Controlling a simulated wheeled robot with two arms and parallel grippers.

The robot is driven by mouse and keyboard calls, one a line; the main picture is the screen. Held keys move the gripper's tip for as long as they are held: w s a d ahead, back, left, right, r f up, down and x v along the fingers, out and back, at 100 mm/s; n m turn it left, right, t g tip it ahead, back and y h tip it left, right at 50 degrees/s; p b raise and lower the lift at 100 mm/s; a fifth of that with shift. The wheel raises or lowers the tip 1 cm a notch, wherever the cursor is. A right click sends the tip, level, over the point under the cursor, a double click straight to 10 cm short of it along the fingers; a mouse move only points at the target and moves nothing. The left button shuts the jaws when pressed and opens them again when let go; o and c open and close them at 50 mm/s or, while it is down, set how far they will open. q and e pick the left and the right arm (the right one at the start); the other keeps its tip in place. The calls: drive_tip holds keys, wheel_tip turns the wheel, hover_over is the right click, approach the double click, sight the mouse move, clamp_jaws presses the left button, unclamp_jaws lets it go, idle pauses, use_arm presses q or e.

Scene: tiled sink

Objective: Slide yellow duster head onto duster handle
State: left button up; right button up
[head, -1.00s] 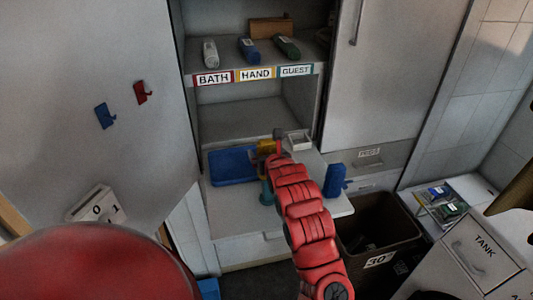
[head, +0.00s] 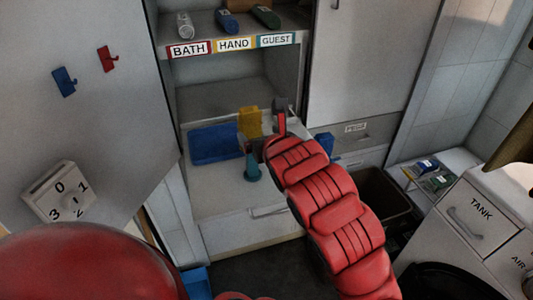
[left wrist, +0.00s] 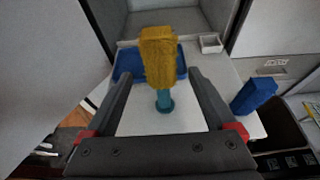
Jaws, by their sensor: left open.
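The yellow duster head (head: 249,121) stands upright above the teal duster handle (head: 251,167), which stands on the white counter (head: 220,200). In the left wrist view the yellow head (left wrist: 159,57) is in line with the handle (left wrist: 163,101), and its lower end meets the handle's top. How far it is slid on cannot be seen. My left gripper (head: 262,128) is open, its fingers apart on either side of the duster. It also shows in the left wrist view (left wrist: 148,78), with nothing gripped. My right gripper is not in view.
A blue tray (head: 215,144) lies behind and left of the duster. A blue block (left wrist: 254,96) stands to the right, and a small white box (left wrist: 210,43) at the back. A shelf labelled BATH, HAND and GUEST (head: 232,44) is above. A dark bin (head: 383,200) stands right.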

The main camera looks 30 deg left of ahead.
use_arm(q)
drive_tip(key=v, duration=0.4)
drive_tip(key=shift+s+d+r+b, duration=0.2)
drive_tip(key=shift+s+d+b, duration=0.05)
drive_tip(key=shift+b, duration=0.05)
